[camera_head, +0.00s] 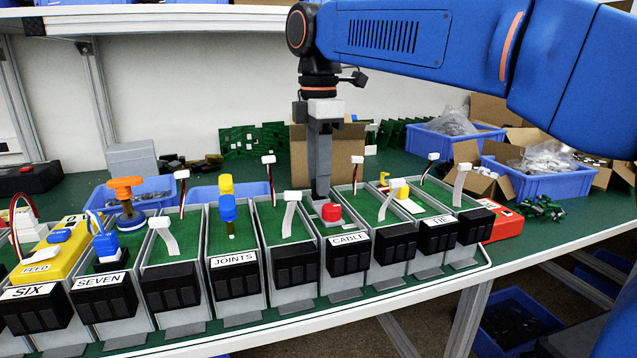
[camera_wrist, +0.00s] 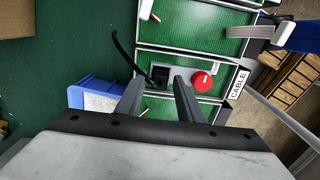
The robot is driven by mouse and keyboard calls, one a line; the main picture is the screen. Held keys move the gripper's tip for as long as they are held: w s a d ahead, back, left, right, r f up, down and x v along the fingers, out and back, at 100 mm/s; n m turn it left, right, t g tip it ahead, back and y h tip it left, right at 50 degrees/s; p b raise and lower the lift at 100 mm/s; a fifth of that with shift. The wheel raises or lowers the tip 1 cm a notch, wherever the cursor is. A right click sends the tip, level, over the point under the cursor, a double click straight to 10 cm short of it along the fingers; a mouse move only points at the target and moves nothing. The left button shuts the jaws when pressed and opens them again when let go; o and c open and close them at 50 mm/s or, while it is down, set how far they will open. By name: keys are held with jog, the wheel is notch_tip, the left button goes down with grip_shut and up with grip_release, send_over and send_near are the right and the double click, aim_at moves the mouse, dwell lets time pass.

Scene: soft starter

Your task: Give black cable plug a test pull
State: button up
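The black cable plug (camera_wrist: 158,75) shows in the wrist view, in a dark socket block in the tray labelled CABLE, with a black cable (camera_wrist: 122,52) curving up and away from it. A red button (camera_wrist: 201,80) sits beside the block; it also shows in the head view (camera_head: 332,212). My gripper (camera_wrist: 158,86) is open, with its two fingers apart on either side of the plug in the picture; I cannot tell whether they touch it. In the head view my gripper (camera_head: 320,196) points straight down into the CABLE tray (camera_head: 348,239) behind the red button, and the plug is hidden.
Similar trays with labels such as JOINTS (camera_head: 234,260) and SEVEN (camera_head: 98,281) stand in a row on both sides. White connectors on ribbon cables (camera_head: 291,197) rise from nearby trays. A cardboard box (camera_head: 350,158) and blue bins (camera_head: 540,178) stand behind.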

jog(key=shift+c, duration=0.2)
grip_shut()
jog(key=shift+r, duration=0.25)
dwell(4.2)
jog(key=shift+f, duration=0.3)
dwell(0.7)
jog(key=shift+o, duration=0.9)
grip_release()
